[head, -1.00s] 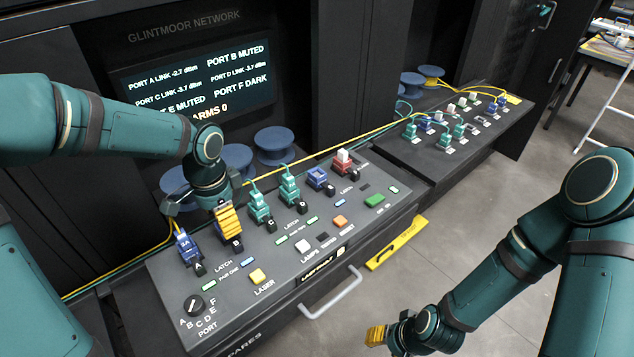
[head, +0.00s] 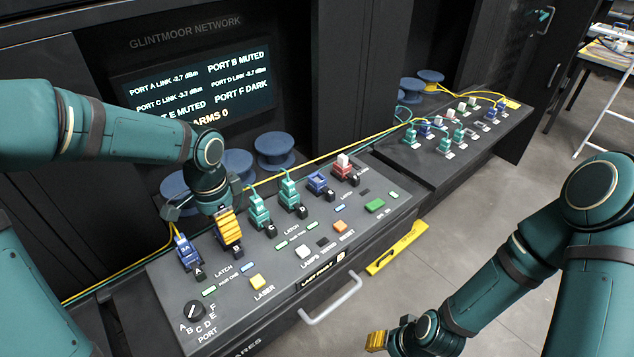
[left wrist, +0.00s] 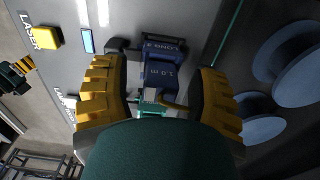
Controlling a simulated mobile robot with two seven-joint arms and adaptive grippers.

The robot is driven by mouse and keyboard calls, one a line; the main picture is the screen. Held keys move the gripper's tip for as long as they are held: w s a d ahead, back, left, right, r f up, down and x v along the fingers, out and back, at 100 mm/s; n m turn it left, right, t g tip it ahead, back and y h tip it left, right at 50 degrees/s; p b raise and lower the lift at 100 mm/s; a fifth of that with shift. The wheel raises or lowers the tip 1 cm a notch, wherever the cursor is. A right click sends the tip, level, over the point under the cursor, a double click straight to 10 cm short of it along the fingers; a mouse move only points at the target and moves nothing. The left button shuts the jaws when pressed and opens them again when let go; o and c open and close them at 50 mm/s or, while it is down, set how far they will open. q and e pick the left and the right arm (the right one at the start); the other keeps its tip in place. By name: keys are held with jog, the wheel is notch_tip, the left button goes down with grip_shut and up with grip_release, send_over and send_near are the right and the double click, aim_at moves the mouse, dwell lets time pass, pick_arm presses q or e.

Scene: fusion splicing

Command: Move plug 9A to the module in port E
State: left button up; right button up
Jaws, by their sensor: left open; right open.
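No label 9A is legible, so I cannot tell which plug it is. The port E module (head: 318,182) is blue, sits in the console row right of the teal plugs (head: 260,210) in ports C and D, and shows no cable. My left gripper (head: 229,228) is over port B. A blue plug labelled 3A (head: 187,252) is in port A. My right gripper (head: 376,340) is open and empty, low in front of the console.
The screen (head: 200,85) reads port B and E muted, port F dark. A red module (head: 344,170) is in port F. A second panel (head: 430,165) at the back right holds several teal, blue and white parts. Yellow and teal cables run behind the ports. Blue spools (head: 275,148) stand behind.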

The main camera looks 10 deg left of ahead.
pick_arm(q)
jog(key=shift+o, duration=0.2)
grip_shut()
jog(key=shift+r, duration=0.15)
dwell(0.3)
jog(key=shift+r+p, duration=2.6)
jog(key=shift+r, duration=0.25)
